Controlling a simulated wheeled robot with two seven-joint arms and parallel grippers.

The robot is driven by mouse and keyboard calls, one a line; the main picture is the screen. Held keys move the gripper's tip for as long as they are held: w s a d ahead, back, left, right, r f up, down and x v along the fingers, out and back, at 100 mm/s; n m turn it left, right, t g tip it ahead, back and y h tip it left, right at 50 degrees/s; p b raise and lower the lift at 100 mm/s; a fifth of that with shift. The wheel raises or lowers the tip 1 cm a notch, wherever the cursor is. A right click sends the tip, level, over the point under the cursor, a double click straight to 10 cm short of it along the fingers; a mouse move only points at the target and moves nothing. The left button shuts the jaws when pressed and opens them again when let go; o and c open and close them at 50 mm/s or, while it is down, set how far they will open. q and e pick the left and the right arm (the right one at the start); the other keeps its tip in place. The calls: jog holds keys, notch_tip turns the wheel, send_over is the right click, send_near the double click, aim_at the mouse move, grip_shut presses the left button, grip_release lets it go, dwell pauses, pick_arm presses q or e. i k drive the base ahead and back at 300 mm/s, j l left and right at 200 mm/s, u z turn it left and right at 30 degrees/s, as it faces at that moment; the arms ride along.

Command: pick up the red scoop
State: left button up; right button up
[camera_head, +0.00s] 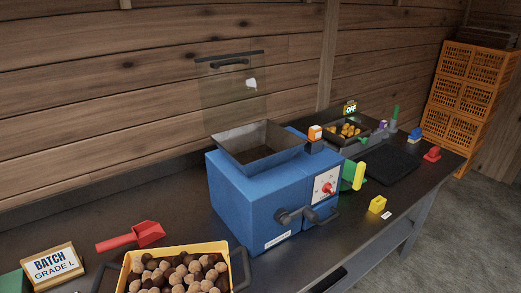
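The red scoop (131,236) lies on the dark workbench at the left, its handle pointing left and its wider scoop end to the right. It sits just behind the yellow crate (178,249) of chestnuts and left of the blue machine (252,193). Nothing is seen touching or holding it. Neither of my grippers shows in this view.
A sign reading "BATCH GRADE L" (54,266) stands left of the crate. A metal hopper (257,150) tops the blue machine. A yellow block (377,204) and a dark tray (387,166) are at the right. Orange crates (466,96) are stacked beyond the workbench (60,222).

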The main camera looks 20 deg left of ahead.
aim_at(145, 232)
jog(key=u, duration=1.55)
